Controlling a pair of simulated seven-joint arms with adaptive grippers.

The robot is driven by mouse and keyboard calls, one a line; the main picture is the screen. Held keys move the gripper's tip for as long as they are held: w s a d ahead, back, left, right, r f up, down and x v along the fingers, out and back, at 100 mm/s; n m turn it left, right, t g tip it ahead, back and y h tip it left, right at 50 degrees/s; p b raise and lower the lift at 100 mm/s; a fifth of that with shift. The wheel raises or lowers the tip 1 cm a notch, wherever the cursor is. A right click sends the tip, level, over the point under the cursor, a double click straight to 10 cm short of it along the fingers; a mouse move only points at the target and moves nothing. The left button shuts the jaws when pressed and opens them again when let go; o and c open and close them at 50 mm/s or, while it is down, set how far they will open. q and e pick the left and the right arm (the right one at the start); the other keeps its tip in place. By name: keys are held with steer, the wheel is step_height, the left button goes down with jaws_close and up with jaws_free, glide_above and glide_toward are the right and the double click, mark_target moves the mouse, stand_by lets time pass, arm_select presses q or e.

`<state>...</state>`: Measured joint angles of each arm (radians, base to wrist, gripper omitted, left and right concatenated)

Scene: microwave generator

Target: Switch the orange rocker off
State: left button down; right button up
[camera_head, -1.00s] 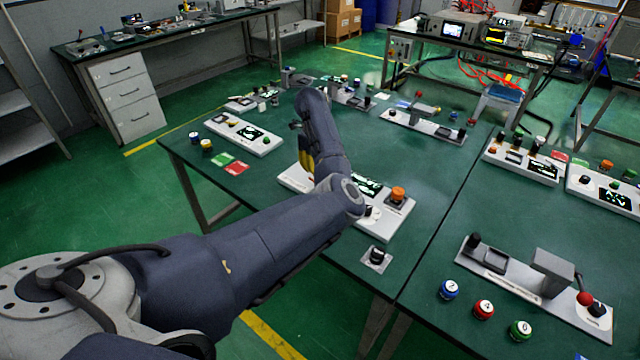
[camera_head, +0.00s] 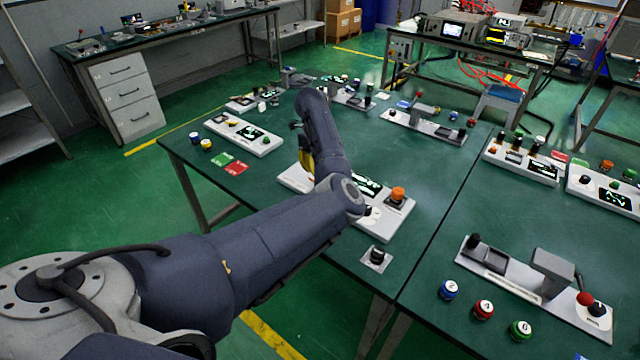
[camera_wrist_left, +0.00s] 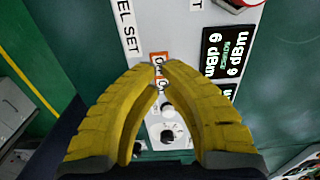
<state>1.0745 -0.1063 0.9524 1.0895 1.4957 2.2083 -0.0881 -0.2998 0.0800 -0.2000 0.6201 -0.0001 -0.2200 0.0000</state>
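My left gripper (camera_wrist_left: 159,66) has two yellow ribbed fingers whose tips come together, with no object visible between them. It is over the white panel (camera_wrist_left: 185,30), right at a small orange rocker (camera_wrist_left: 158,57) with white lettering like "On". A second orange-and-white patch (camera_wrist_left: 162,85) shows just below, between the fingers. The fingertips partly cover this area, so I cannot tell touching or which way the rocker is tilted. In the head view the yellow fingers (camera_head: 306,160) are mostly behind my left arm, and the rocker is hidden. My right gripper is out of view.
Other panels stand around the green table (camera_head: 425,195).

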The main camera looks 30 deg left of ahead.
arm_select(q)
steer(key=shift+f, duration=2.15)
stand_by(1.4)
steer(key=shift+r, duration=3.55)
